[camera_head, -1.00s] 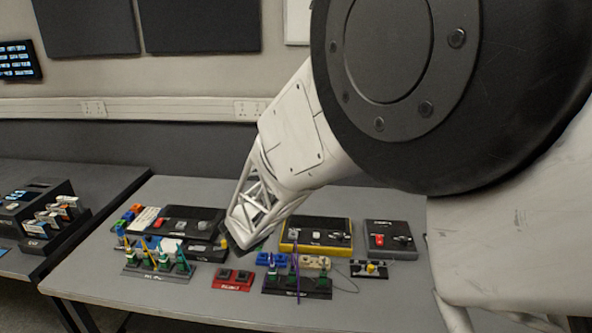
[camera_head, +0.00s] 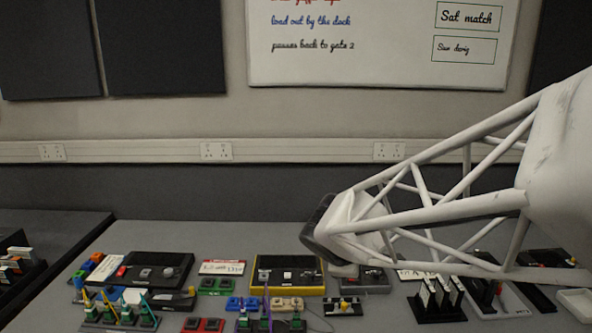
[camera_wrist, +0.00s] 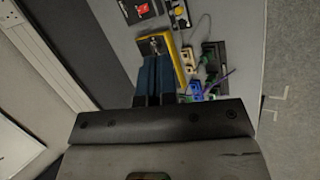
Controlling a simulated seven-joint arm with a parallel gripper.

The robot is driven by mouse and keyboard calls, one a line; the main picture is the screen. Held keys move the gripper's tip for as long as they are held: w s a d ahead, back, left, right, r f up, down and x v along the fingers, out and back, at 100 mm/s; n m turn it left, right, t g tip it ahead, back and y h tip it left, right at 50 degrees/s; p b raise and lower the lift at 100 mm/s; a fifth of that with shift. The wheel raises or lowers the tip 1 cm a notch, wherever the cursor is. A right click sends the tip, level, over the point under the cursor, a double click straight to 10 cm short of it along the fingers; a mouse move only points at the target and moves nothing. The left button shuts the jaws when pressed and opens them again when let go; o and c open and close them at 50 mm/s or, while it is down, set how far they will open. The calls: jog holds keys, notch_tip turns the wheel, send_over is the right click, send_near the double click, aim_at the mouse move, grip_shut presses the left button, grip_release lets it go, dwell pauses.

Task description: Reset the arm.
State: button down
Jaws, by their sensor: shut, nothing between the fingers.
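My gripper (camera_wrist: 154,58) shows in the wrist view as two dark blue fingers side by side, shut with nothing between them. Their tips lie in the picture in front of the yellow-edged black box (camera_wrist: 175,55). In the head view my white lattice arm reaches in from the right and ends in a dark part above the bench; the fingers cannot be made out there. The same yellow-edged box (camera_head: 288,289) stands on the bench, left of and below the arm's end.
The grey bench (camera_head: 225,235) holds several devices: a black unit (camera_head: 155,270), a red block (camera_head: 203,325), a green block (camera_head: 215,286) and a rack with white cards (camera_head: 438,300). A whiteboard (camera_head: 380,60) hangs behind. The bench's back strip at left is clear.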

jog(key=s+d+m+g+y, duration=0.1)
jog(key=s+d+m+y, duration=0.1)
jog(key=s+m, duration=0.5)
jog(key=s+d+r+m+g+y, duration=0.1)
jog(key=s+d+m, duration=0.3)
jog(key=s+m, duration=0.4)
jog(key=s+g+y, duration=0.1)
jog(key=s, duration=0.6)
jog(key=shift+s+d+r+g, duration=0.25)
jog(key=shift+s+r+g, duration=0.05)
jog(key=shift+s, duration=0.1)
